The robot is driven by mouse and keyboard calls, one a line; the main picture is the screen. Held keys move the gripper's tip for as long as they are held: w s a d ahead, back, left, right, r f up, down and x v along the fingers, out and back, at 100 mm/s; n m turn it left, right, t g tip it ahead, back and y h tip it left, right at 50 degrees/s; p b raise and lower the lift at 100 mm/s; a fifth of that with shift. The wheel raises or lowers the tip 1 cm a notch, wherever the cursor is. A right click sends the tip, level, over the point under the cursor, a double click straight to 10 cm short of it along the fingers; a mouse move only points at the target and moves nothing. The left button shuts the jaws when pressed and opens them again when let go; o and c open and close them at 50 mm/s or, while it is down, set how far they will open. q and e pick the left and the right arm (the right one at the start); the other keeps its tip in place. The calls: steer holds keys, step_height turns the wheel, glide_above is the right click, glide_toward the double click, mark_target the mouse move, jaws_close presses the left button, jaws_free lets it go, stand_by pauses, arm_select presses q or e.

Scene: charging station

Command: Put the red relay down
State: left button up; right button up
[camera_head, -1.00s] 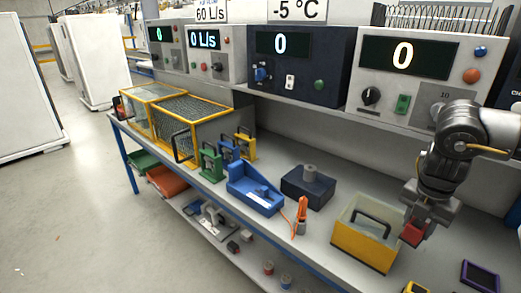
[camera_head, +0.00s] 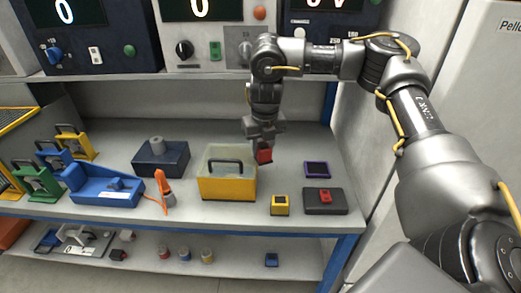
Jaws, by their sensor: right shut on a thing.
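The red relay (camera_head: 265,156) is held in my right gripper (camera_head: 265,148), which is shut on it. It hangs above the bench (camera_head: 233,215), beside the right edge of the yellow box with a dark handle (camera_head: 226,188). The lower part of the relay shows below the fingers. My right arm reaches in from the right side of the view. My left gripper is not in view.
A small yellow device (camera_head: 280,205), a purple-framed device (camera_head: 316,169) and a dark box with a red top part (camera_head: 325,200) lie to the right. A blue tray (camera_head: 100,190), an orange tool (camera_head: 163,185) and a dark blue block (camera_head: 160,160) stand to the left. Shelf with instruments overhead.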

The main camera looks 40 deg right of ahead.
steer(key=w+d+f, duration=0.1)
steer(key=d+f, duration=0.1)
steer(key=d, duration=0.1)
steer(key=w+d+f, duration=0.2)
steer(key=d+f, duration=0.1)
steer(key=d, duration=0.1)
steer(key=w+d+f, duration=0.2)
steer(key=d+f, duration=0.1)
steer(key=shift+w+d+f+p, duration=0.1)
steer(key=shift+w+d+p, duration=0.1)
steer(key=shift+p, duration=0.1)
steer(key=shift+w+d+f, duration=0.1)
steer(key=shift+d+f, duration=0.15)
steer(key=shift+f, duration=0.05)
steer(key=shift+d+f, duration=0.1)
steer(key=shift+f, duration=0.1)
step_height(320, 180, down, 3)
steer(key=shift+d+f, duration=0.1)
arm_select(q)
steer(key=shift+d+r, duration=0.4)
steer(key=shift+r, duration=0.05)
arm_select(e)
steer(key=shift+f, duration=0.1)
steer(key=o, duration=1)
steer(key=shift+w+f, duration=0.1)
